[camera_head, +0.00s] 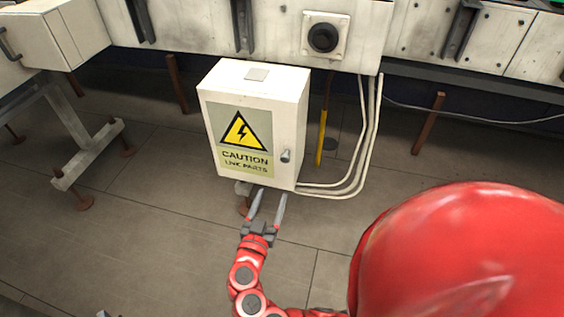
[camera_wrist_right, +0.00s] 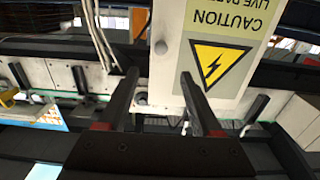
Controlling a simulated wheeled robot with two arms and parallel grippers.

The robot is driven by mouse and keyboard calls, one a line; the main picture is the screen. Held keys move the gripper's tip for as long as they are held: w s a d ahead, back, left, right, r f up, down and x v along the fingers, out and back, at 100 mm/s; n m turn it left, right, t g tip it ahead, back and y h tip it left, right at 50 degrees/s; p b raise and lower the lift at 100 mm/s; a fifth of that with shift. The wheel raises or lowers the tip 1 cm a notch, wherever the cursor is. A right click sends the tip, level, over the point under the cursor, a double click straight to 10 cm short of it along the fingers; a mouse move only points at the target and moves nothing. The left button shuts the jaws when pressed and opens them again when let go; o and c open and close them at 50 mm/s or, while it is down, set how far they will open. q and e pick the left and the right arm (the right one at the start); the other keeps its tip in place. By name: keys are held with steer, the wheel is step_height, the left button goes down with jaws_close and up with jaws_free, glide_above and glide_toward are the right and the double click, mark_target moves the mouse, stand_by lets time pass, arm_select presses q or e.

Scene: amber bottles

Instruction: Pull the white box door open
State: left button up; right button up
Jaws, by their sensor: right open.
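The white box (camera_head: 255,75) is fixed below the front edge of a pale bench. Its door (camera_head: 287,125) faces me and looks shut. The door carries a yellow "CAUTION" sign (camera_head: 241,140) and a small round grey knob (camera_head: 286,156) at its right side. My right gripper (camera_head: 271,193) is open and empty, its fingers pointing up at the box's lower edge, below the knob. In the right wrist view, turned upside down, the knob (camera_wrist_right: 161,47) shows just beyond the gap between the open fingertips (camera_wrist_right: 158,74). My left gripper is out of view.
White cables (camera_head: 360,150) run down close to the box's right side, with a yellow-sleeved rod (camera_head: 321,138) beside it. A black round socket (camera_head: 323,38) is on the bench front. A grey bench leg (camera_head: 90,155) stands left. The floor in front is clear.

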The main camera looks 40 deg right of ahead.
mark_target(284, 161)
steer(key=x, duration=1.4)
steer(key=shift+w, duration=0.1)
steer(key=shift+c, duration=0.3)
jaws_close()
steer(key=shift+f, duration=0.1)
stand_by(0.4)
